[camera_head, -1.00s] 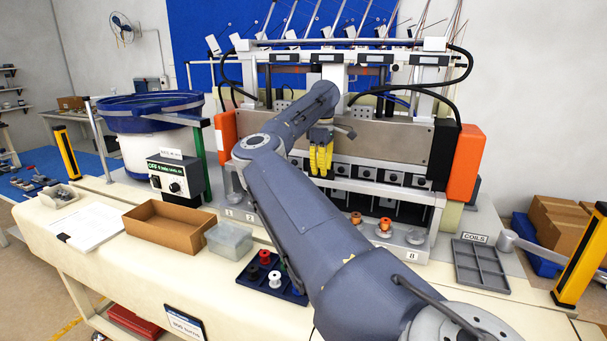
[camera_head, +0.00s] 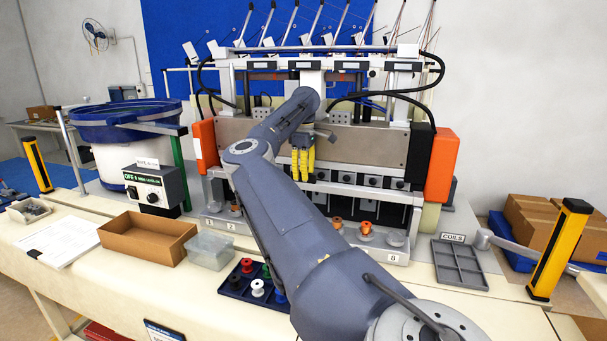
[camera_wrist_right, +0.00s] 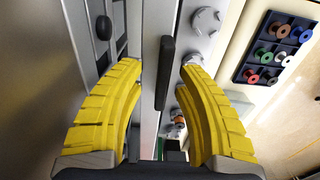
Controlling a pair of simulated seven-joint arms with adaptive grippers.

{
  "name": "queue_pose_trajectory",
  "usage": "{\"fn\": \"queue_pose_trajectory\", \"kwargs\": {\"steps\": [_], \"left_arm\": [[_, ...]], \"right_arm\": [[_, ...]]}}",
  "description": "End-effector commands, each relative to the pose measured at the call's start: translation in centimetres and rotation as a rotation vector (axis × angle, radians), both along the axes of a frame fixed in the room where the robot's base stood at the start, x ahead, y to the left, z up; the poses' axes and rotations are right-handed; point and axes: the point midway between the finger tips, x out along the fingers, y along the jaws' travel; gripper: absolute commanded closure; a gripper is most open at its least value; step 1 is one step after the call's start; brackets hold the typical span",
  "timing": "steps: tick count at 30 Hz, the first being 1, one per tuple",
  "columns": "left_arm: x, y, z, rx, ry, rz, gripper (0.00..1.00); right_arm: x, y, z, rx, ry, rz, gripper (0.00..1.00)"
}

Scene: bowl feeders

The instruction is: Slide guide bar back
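The silver guide bar (camera_head: 375,191) runs across the front of the winding machine, below a row of black knobs. My right gripper (camera_head: 302,164), with yellow ribbed fingers, points down at the bar near its middle. In the right wrist view, the open gripper (camera_wrist_right: 157,72) has one finger on each side of a black handle (camera_wrist_right: 166,72) on the metal bar. A gap shows between the handle and each finger. My right arm hides part of the bar in the head view. My left gripper is out of view.
A dark spool tray (camera_head: 238,292), a clear box (camera_head: 210,252) and a cardboard box (camera_head: 147,238) stand in front of the machine. Orange end blocks (camera_head: 441,166) flank it. A grey coils tray (camera_head: 459,265) lies at right. Several spools sit below the bar.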

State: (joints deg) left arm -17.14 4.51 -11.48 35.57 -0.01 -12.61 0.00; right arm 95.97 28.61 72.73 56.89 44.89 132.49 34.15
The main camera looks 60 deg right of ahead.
Motion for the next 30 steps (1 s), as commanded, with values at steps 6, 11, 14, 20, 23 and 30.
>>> {"fn": "queue_pose_trajectory", "kwargs": {"steps": [6,11,14,20,23,30], "left_arm": [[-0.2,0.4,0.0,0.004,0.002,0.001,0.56],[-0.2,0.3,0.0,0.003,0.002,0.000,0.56],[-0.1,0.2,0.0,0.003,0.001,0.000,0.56],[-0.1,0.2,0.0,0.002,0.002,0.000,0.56],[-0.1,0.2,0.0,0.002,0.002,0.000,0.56],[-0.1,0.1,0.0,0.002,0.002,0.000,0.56]], "right_arm": [[0.0,0.0,0.2,0.001,0.000,0.000,0.66],[0.0,0.0,1.7,0.000,-0.002,0.001,0.66],[0.0,0.0,3.3,0.001,-0.003,0.001,0.66],[0.0,0.0,6.9,0.001,-0.003,0.002,0.66],[0.0,0.0,8.5,0.000,-0.002,0.002,0.66],[0.0,0.0,11.1,0.000,-0.001,0.001,0.66]]}}
